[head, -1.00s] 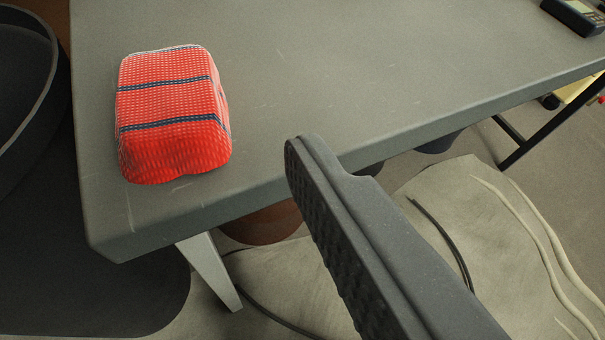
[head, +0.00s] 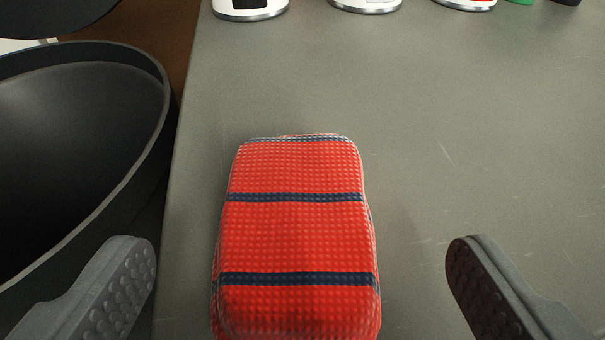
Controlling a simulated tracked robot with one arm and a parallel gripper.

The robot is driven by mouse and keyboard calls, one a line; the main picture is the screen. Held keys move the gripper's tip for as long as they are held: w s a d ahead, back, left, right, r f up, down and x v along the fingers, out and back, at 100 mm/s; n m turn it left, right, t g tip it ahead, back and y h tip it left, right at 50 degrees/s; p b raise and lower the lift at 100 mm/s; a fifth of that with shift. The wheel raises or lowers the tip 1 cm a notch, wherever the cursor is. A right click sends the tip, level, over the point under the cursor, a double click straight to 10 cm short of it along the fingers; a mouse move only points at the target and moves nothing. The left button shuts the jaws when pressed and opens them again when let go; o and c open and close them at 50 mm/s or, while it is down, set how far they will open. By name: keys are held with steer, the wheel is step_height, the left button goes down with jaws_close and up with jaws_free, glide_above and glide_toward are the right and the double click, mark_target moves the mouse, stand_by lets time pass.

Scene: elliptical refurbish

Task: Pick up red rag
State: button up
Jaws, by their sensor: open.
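The red rag (head: 296,235) is a folded, textured bundle with dark blue stripes. It lies on the grey table (head: 420,110), near the table's left edge, at the lower middle of the head view. Its near end reaches the bottom of the picture. My gripper (head: 300,255) is open, with one finger to the left of the rag and one to the right. Clear gaps show between the rag and both fingers, and nothing is held.
A black round bin (head: 150,90) stands beside the table's left edge, close to my left finger. White cans with metal rims (head: 250,10) stand at the back, cut off by the top edge. The table right of the rag is bare.

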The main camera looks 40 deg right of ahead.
mark_target(298, 217)
steer(key=shift+b+x, duration=1.15)
steer(key=shift+x, duration=1.75)
steer(key=shift+a+f, duration=0.1)
steer(key=c, duration=1.1)
